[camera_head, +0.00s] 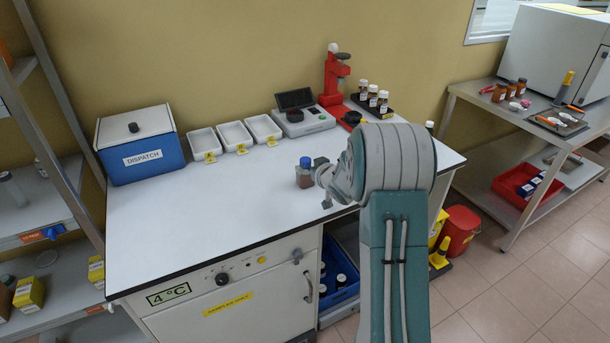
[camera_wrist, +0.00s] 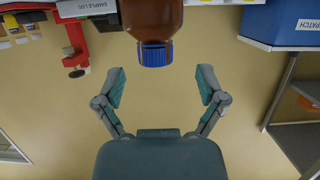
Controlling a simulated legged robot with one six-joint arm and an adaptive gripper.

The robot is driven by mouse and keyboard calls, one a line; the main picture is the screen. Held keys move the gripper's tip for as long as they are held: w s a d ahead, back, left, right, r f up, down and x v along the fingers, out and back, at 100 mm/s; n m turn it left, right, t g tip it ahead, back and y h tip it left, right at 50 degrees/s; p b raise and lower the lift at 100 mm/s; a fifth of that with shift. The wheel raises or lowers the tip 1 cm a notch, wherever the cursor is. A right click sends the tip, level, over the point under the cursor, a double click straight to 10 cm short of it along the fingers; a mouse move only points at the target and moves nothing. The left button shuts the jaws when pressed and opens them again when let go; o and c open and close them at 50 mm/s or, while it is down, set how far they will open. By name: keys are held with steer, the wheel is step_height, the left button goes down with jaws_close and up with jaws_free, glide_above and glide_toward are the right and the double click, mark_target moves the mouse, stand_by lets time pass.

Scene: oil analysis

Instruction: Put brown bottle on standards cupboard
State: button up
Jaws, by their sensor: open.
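A brown bottle (camera_head: 304,180) with a blue cap stands upright on the white bench top (camera_head: 200,230). My gripper (camera_head: 321,172) is right beside it, on its right in the head view. The wrist view is upside down. There the bottle (camera_wrist: 153,18) shows large, its blue cap pointing down. My gripper (camera_wrist: 162,82) is open, its fingers spread either side of the line to the cap, with nothing held. I see no label reading standards; a cupboard (camera_head: 235,300) under the bench is marked 4 °C, with partly readable yellow lettering.
A blue DISPATCH box (camera_head: 140,160), white trays (camera_head: 235,136), a grey instrument (camera_head: 303,122), a red stand (camera_head: 334,85) and a black rack of small bottles (camera_head: 372,103) line the bench's back. The front left bench is clear. A side table (camera_head: 480,92) stands right.

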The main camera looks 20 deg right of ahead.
mark_target(308, 164)
steer(key=x, duration=0.3)
steer(key=shift+w+f, duration=0.3)
steer(key=shift+f, duration=0.05)
steer(key=shift+w+d+f, duration=0.1)
steer(key=shift+w+d, duration=0.1)
steer(key=shift+d, duration=0.2)
steer(key=shift+a, duration=0.35)
jaws_close()
steer(key=shift+d, duration=0.1)
